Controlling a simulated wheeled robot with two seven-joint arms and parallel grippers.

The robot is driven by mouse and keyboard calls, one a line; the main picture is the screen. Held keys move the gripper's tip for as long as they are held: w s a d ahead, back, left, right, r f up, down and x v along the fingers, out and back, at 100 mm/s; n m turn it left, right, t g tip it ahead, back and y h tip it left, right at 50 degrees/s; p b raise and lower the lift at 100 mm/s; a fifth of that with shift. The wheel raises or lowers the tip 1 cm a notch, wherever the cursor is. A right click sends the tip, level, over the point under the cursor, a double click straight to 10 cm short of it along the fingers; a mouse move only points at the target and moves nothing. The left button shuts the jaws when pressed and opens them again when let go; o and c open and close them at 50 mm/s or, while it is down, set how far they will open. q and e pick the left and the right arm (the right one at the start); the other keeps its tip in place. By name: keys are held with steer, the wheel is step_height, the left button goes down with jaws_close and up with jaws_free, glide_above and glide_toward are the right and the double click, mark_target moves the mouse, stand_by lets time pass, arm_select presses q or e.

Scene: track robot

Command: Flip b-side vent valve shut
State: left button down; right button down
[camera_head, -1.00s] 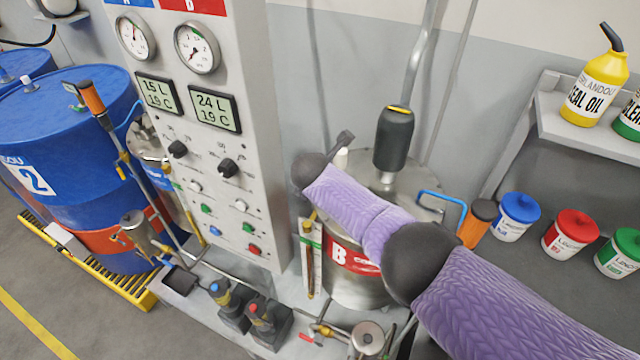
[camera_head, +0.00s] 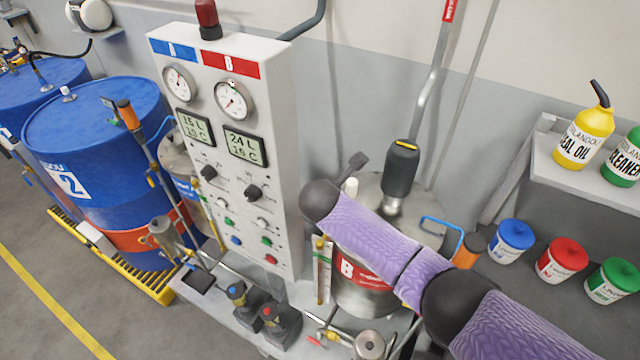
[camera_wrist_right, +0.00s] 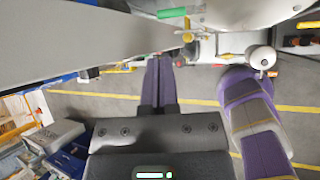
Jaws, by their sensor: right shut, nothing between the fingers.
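The B tank (camera_head: 366,290) is a steel drum with a red B label, right of the grey A/B panel (camera_head: 215,120). I cannot tell for sure which fitting is its vent valve. A dark grey lever-like piece (camera_head: 357,161) and a white cap (camera_head: 351,187) show at its lid; whether the dark piece belongs to the tank or to me is unclear. My purple right arm crosses in front of the tank in the head view. My right gripper (camera_wrist_right: 160,62) shows in the wrist view, fingers together and empty. A yellow fitting (camera_wrist_right: 188,37) lies past the fingertips. My left gripper is out of view.
A black-capped pump (camera_head: 401,170) stands on the lid, with a blue handle (camera_head: 441,222) to its right. Red-handled valve (camera_head: 316,342) sits low in front. Blue drums (camera_head: 90,120) stand left. A shelf with bottles (camera_head: 585,140) and several tubs (camera_head: 511,240) are right.

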steer(key=v, duration=0.3)
steer(key=shift+a, duration=0.15)
